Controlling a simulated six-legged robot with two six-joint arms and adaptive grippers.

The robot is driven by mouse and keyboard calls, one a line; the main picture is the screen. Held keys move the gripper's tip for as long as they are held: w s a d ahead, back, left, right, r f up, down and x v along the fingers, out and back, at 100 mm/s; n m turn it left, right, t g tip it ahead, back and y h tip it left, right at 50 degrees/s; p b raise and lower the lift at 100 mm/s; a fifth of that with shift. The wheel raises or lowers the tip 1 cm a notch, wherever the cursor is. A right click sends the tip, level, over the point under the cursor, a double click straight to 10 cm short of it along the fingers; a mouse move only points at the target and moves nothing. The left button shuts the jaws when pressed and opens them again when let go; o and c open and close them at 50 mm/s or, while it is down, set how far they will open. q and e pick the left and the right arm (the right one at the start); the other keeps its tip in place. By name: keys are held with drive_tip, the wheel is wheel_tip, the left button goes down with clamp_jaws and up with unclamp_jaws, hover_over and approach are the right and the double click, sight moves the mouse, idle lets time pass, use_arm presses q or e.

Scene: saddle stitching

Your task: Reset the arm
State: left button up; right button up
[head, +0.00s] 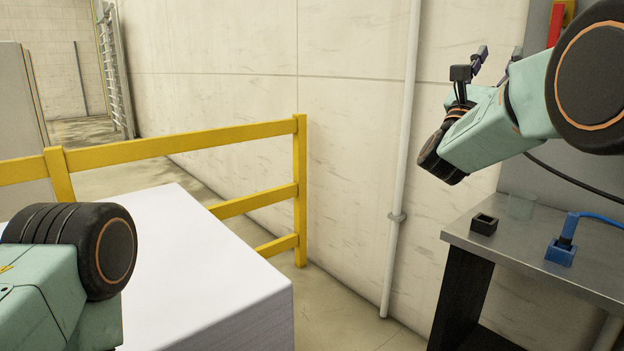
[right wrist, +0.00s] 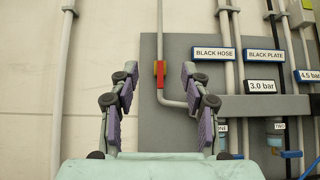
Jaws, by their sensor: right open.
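My right arm comes in from the upper right in the head view, raised above a metal table. Its gripper (head: 497,62) is at the arm's far end, in front of the wall. In the right wrist view the right gripper (right wrist: 158,88) has its two purple-padded fingers spread apart with nothing between them. Behind them are a grey panel and a pipe with a red valve handle (right wrist: 160,72). My left arm shows at the lower left of the head view, but its gripper is out of view.
The metal table (head: 575,262) holds a small black open box (head: 484,224), a clear cup (head: 522,207) and a blue fitting (head: 560,252) with a blue hose. A white paper stack (head: 200,255) stands by a yellow railing (head: 180,146). A white pipe (head: 402,150) runs down the wall.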

drive_tip(key=w+a+f+n+t+y, duration=0.1)
drive_tip(key=w+a+f+n+y, duration=0.1)
drive_tip(key=f+n+y, duration=0.65)
drive_tip(key=w+a+f+n+t+y, duration=0.1)
drive_tip(key=w+f+n+t+y, duration=0.2)
drive_tip(key=f+n, duration=0.9)
drive_tip(key=s+a+f+n+g+y, duration=0.2)
drive_tip(key=s+f+n+g+y, duration=0.15)
drive_tip(key=f+n, duration=0.6)
drive_tip(key=s+a+f+n+g+y, duration=0.1)
drive_tip(key=s+f+n+g+y, duration=0.45)
drive_tip(key=f, duration=0.75)
drive_tip(key=s+a+f+n+g, duration=0.3)
drive_tip(key=s+f+n+g, duration=0.45)
drive_tip(key=s+f, duration=1.2)
drive_tip(key=s+f+n+g, duration=0.1)
drive_tip(key=s+f+g, duration=0.1)
drive_tip(key=s, duration=1.1)
drive_tip(key=s+a+f+n+g, duration=0.1)
drive_tip(key=s+f+n+g, duration=0.1)
drive_tip(key=s, duration=1.1)
drive_tip(key=shift+g, duration=0.45)
